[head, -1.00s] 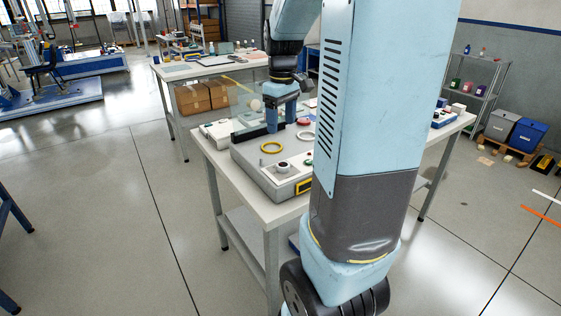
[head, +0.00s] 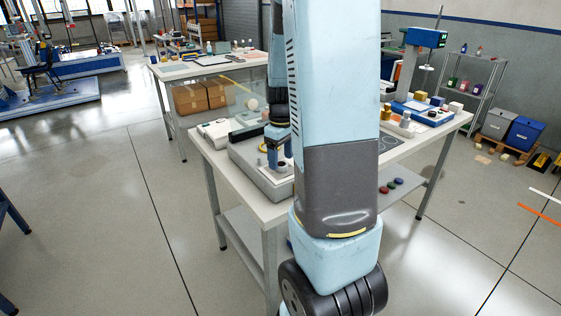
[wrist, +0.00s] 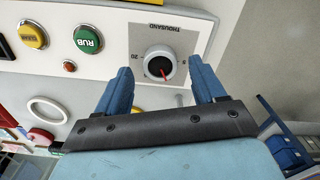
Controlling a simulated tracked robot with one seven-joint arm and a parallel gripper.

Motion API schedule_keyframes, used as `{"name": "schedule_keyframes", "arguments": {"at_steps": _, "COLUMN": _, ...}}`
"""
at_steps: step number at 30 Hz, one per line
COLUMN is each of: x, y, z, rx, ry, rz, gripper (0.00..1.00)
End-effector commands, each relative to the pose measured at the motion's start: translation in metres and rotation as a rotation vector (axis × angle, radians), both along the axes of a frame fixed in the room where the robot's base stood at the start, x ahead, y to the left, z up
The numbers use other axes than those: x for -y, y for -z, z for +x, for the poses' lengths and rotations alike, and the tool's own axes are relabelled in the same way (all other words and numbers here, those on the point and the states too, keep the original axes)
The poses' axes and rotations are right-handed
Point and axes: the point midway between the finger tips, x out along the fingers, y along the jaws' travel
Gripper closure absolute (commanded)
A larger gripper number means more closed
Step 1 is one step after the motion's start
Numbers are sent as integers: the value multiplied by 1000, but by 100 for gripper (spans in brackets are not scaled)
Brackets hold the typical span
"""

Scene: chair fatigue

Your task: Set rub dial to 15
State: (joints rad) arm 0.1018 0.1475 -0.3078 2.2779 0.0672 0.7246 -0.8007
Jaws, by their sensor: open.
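The control box (head: 248,168) sits on the white table. In the wrist view, a dial (wrist: 158,62) with a white rim, a dark face and a red pointer sits on its panel. The dial's plate is printed THOUSAND, upside down, with 20 at left and what looks like 5 at right. The pointer points down in the picture, slightly right. My gripper (wrist: 161,78) is open and empty, with one blue finger on each side of the dial. I cannot tell whether they touch it. In the head view, my gripper (head: 279,150) is low over the box's near end.
A white ring (wrist: 47,110) lies beyond. A blue-headed stand (head: 412,75) rises on the table's right part.

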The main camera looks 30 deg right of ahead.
Motion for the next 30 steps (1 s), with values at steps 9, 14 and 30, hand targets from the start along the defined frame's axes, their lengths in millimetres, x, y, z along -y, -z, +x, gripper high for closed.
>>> {"name": "schedule_keyframes", "arguments": {"at_steps": 9, "x": 0, "y": 20, "z": 0, "rx": 0, "ry": 0, "rz": 0, "gripper": 31}}
{"name": "schedule_keyframes", "arguments": {"at_steps": 14, "x": 0, "y": 20, "z": 0, "rx": 0, "ry": 0, "rz": 0, "gripper": 31}}
{"name": "schedule_keyframes", "arguments": {"at_steps": 30, "x": -1, "y": 20, "z": 0, "rx": 1, "ry": 0, "rz": 0, "gripper": 75}}
